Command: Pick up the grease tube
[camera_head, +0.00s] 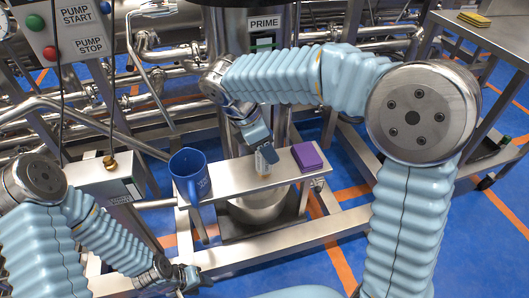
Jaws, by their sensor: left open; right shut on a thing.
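My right gripper (264,150) points down over the narrow steel shelf (240,179). It is shut on a small pale, orange-tinged thing that looks like the grease tube (263,167). The fingers hide part of the tube, and I cannot tell whether it touches the shelf. My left gripper (192,279) is open and low at the lower left, well apart from the shelf.
A blue mug (188,178) stands on the shelf's left end and a purple block (308,156) lies on its right end, both near the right gripper. Steel pipes and a pump panel (78,28) are behind. A side table (490,36) at right bears a yellow pad (474,19).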

